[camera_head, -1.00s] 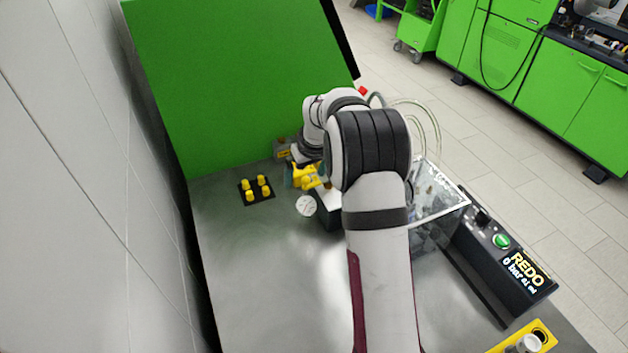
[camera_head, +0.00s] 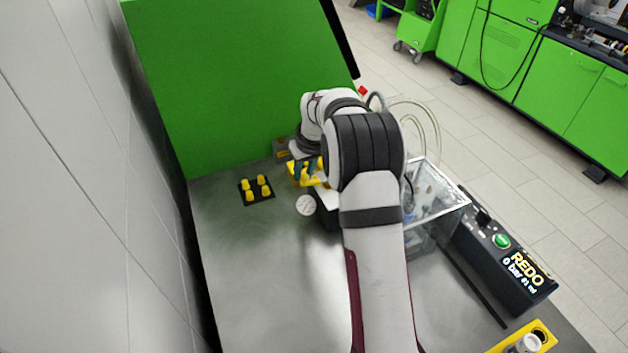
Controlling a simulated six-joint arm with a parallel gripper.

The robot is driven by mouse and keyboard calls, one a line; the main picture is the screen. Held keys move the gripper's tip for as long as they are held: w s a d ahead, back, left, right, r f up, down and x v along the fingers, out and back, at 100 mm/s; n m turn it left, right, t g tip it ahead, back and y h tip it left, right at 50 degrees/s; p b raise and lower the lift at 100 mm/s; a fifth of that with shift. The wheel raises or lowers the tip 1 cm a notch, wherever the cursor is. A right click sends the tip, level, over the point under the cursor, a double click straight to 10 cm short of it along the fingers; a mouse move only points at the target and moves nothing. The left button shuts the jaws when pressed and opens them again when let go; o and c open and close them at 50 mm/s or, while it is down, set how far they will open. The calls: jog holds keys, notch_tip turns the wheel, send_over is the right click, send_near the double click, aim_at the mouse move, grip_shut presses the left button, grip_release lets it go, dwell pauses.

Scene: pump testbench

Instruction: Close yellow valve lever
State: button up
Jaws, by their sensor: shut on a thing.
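The yellow valve lever (camera_head: 300,178) is near the middle of the bench, in front of the green panel. It is partly hidden by my gripper and arm. My gripper (camera_head: 306,168) shows as small dark teal fingers at the lever, below my wrist. It is shut on the lever. A round white gauge (camera_head: 306,205) sits just in front of the lever. The lever's exact angle and the valve body are too small and covered to tell.
A black plate with several yellow knobs (camera_head: 256,189) lies left of the lever. A clear tank (camera_head: 437,205) with hoses stands right of my arm. A dark control box (camera_head: 505,260) with a green button is at the right. The front left bench is bare.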

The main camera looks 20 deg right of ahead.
jog(key=shift+w+d, duration=0.15)
jog(key=shift+w, duration=0.25)
jog(key=shift+o, duration=0.3)
jog(key=shift+w+d, duration=0.4)
jog(key=shift+w, duration=0.25)
